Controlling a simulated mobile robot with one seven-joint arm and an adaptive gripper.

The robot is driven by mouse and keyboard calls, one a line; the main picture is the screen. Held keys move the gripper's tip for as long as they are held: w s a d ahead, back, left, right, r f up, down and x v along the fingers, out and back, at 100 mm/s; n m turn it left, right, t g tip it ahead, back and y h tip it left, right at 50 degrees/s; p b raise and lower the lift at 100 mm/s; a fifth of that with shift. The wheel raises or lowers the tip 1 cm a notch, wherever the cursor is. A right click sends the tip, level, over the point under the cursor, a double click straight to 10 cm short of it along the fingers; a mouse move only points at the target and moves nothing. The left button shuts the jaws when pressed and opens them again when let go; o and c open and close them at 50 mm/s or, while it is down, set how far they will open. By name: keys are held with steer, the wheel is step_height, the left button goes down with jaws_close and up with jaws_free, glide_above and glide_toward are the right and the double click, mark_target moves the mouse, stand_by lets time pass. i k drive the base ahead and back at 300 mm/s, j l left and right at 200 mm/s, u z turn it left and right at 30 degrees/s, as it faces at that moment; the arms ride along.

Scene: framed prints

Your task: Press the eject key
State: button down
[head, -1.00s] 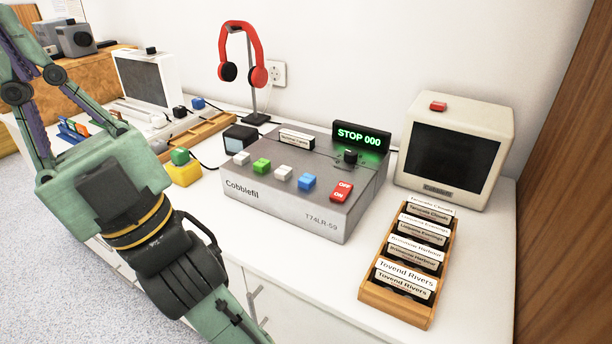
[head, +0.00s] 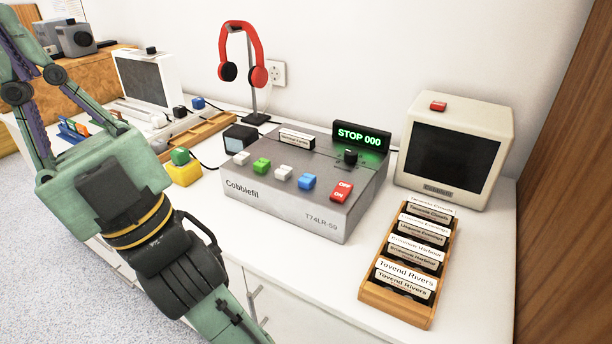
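A grey deck marked "Cobblefil" (head: 270,203) stands on the white counter. Its top has a row of keys: white (head: 241,158), green (head: 262,165), another white (head: 283,173) and blue (head: 307,181), then a red ON/OFF switch (head: 342,191). No lettering shows on the coloured keys, so I cannot tell which is eject. A labelled cartridge (head: 297,138) sits in the deck's top. The display (head: 361,136) reads "STOP 000".
A wooden rack (head: 395,307) of labelled cartridges and a cream monitor (head: 452,150) stand at the right. Red headphones (head: 243,55) hang behind the deck. A yellow box with a green button (head: 184,170) is left of it. Space above the deck is clear.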

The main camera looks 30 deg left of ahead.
mark_target(307, 181)
steer(key=k, duration=0.65)
steer(key=z, duration=1.8)
steer(key=k+j, duration=0.2)
steer(key=j, duration=0.2)
steer(key=k+j, duration=0.15)
steer(key=j, duration=0.2)
steer(key=k+j, duration=0.2)
steer(key=j, duration=0.2)
steer(key=k+j, duration=0.15)
steer(key=j, duration=0.2)
steer(key=k+j, duration=0.2)
steer(key=j, duration=0.9)
steer(key=i, duration=0.05)
